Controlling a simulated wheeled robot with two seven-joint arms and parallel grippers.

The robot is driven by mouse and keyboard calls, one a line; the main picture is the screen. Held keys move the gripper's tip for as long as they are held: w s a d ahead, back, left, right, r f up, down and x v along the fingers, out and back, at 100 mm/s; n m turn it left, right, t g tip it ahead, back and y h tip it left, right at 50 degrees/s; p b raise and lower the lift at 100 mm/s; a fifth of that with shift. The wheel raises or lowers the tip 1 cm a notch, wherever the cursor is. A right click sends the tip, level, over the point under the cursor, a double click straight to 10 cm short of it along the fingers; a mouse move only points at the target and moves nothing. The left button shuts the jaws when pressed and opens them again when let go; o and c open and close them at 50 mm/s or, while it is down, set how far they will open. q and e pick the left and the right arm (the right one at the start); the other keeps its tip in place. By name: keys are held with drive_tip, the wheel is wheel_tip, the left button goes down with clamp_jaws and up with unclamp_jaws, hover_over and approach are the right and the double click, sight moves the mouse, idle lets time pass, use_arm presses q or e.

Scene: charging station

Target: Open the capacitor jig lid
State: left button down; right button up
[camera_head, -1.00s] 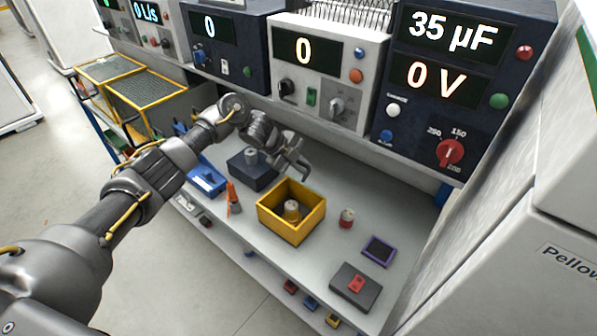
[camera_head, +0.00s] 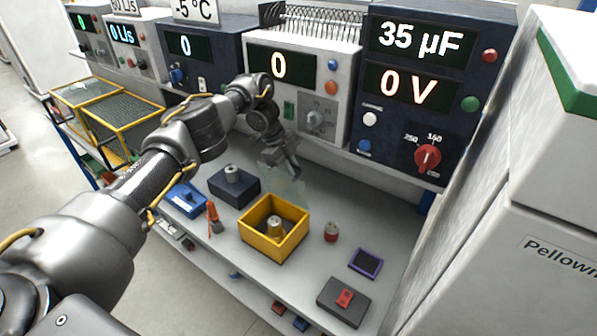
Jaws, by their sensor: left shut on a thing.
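The yellow open-topped jig box (camera_head: 258,243) stands on the bench, with a metal capacitor (camera_head: 275,226) upright inside it. A faint see-through panel, which looks like the lid (camera_head: 289,189), shows behind and above the box's back edge. My left gripper (camera_head: 289,172) is beyond the box, shut at the top of this clear panel. The exact contact between the fingers and the panel is hard to make out. My right gripper is not in view.
A dark block with a grey cylinder (camera_head: 234,186), a blue tool (camera_head: 187,199) and an orange-handled tool (camera_head: 214,217) lie left of the box. A red-and-white part (camera_head: 331,232), a purple-framed pad (camera_head: 366,264) and a red-switch box (camera_head: 343,302) lie right. Instrument panels (camera_head: 300,85) line the back.

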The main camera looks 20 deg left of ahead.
use_arm(q)
drive_tip(key=shift+d+f, duration=0.1)
drive_tip(key=shift+f, duration=0.1)
idle(0.4)
drive_tip(key=c, duration=1.7)
unclamp_jaws()
drive_tip(key=shift+c, duration=0.2)
drive_tip(key=shift+o, duration=1.2)
drive_tip(key=shift+w, duration=0.15)
drive_tip(key=w+v, duration=0.1)
drive_tip(key=v, duration=0.9)
drive_tip(key=shift+s+a+r, duration=0.25)
drive_tip(key=shift+s+r, duration=0.1)
drive_tip(key=shift+s, duration=0.15)
